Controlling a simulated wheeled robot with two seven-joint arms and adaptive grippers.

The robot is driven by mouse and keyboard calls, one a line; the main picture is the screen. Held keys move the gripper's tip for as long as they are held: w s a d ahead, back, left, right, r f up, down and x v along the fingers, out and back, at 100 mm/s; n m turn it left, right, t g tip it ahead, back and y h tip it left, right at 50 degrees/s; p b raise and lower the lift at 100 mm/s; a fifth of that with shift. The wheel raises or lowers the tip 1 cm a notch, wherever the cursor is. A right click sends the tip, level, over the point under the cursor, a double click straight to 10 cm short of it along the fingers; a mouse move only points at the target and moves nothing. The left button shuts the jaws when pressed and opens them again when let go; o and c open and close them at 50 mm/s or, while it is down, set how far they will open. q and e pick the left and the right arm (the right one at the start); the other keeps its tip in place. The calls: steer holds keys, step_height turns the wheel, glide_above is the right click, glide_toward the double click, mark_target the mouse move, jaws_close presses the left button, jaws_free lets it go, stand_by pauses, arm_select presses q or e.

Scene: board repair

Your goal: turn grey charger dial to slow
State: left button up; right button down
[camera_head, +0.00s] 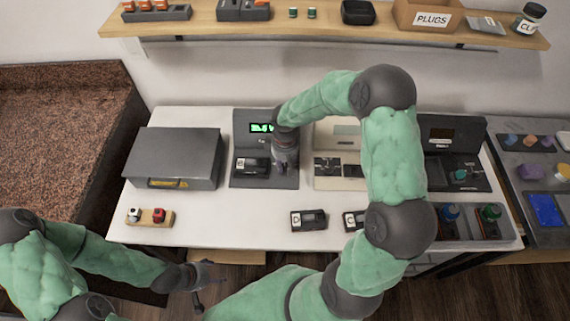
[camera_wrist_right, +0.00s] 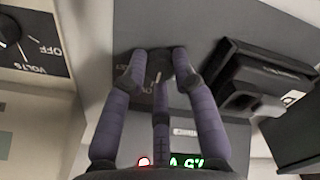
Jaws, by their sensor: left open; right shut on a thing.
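The grey charger (camera_head: 238,142) stands near the back of the white table, with a lit green display (camera_head: 262,128) and a dark battery pack (camera_head: 252,166) seated on its left side. My right gripper (camera_head: 283,168) reaches down onto the charger's right side and hides its dial in the head view. In the right wrist view, my right gripper (camera_wrist_right: 160,72) has its fingers closed around the dark dial (camera_wrist_right: 153,60). The dial's pointer and labels are mostly covered, so its setting cannot be read. My left gripper (camera_head: 205,287) is open and empty, in front of the table.
A beige charger (camera_head: 326,180) stands close to the right, partly behind my right arm; its VOLTS dial (camera_wrist_right: 28,40) shows in the wrist view. A dark grey box (camera_head: 172,155) is at left. A battery pack (camera_head: 308,220) lies near the front edge. The front-left middle is clear.

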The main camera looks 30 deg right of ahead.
mark_target(285, 166)
stand_by(0.5)
steer(key=c, duration=1)
jaws_free()
steer(key=shift+r, duration=0.1)
step_height(285, 166, up, 12)
steer(key=shift+f, duration=0.1)
steer(key=shift+f, duration=0.1)
